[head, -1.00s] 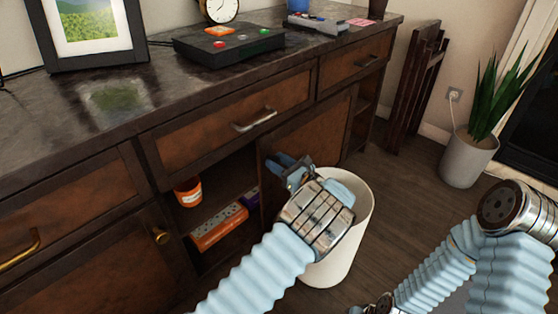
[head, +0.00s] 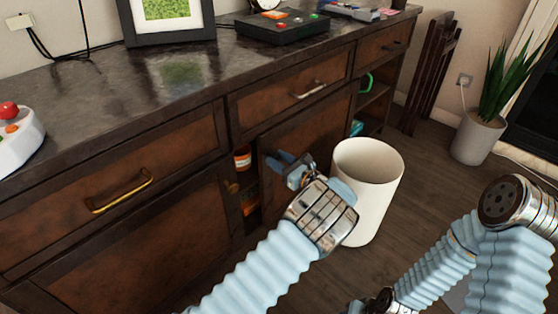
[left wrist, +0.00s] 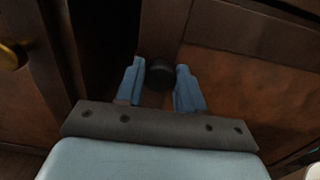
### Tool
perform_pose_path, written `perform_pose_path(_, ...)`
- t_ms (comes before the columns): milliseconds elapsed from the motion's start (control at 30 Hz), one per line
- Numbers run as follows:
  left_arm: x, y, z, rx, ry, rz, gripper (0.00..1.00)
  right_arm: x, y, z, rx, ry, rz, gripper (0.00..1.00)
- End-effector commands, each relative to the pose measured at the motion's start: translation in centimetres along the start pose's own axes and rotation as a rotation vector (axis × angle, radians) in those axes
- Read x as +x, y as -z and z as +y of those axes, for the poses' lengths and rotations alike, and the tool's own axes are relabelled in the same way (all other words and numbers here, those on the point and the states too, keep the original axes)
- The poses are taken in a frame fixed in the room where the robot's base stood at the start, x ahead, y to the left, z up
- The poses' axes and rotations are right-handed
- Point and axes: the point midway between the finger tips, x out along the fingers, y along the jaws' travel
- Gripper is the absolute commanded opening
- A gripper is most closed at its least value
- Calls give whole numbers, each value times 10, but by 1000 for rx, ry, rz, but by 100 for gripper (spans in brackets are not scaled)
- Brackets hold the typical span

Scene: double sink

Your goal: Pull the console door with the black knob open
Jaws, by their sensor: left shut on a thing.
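The console door with the black knob (head: 310,140) stands partly open, with a dark gap along its left edge. The black knob (left wrist: 160,71) shows between my blue fingertips in the left wrist view. My left gripper (head: 287,165) is shut on this knob at the door's upper left; it also shows in the left wrist view (left wrist: 160,85). In the head view the fingers and wrist hide the knob and part of the door.
Inside the gap are orange items (head: 243,158). A white bin (head: 375,190) stands right of my left wrist, close to the door. The neighbouring left door has a brass knob (left wrist: 12,56). A potted plant (head: 480,135) stands farther right; floor shows between.

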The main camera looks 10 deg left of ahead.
Motion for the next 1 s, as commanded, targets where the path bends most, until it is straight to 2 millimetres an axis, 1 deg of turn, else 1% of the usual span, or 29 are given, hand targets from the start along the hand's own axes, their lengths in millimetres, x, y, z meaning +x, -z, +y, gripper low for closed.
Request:
perform_pose_path(133,-1,1,0,0,2,1,0,0,0,0,0,0,0,40)
perform_pose_path(167,-1,1,0,0,2,1,42,0,0,0,0,0,0,40)
perform_pose_path(200,-1,1,0,0,2,1,48,0,0,0,0,0,0,40)
perform_pose_path(300,-1,0,0,0,2,0,61,0,0,0,0,0,0,40)
perform_pose_path(567,-1,0,0,0,1,0,61,0,0,0,0,0,0,40)
perform_pose_path(667,-7,0,-1,0,3,0,61,0,0,0,0,0,0,40)
perform_pose_path(767,-23,0,-1,0,4,0,61,-1,0,0,0,0,0,40)
perform_pose_path(1000,-82,0,-1,0,5,0,61,-2,0,-1,0,0,0,40)
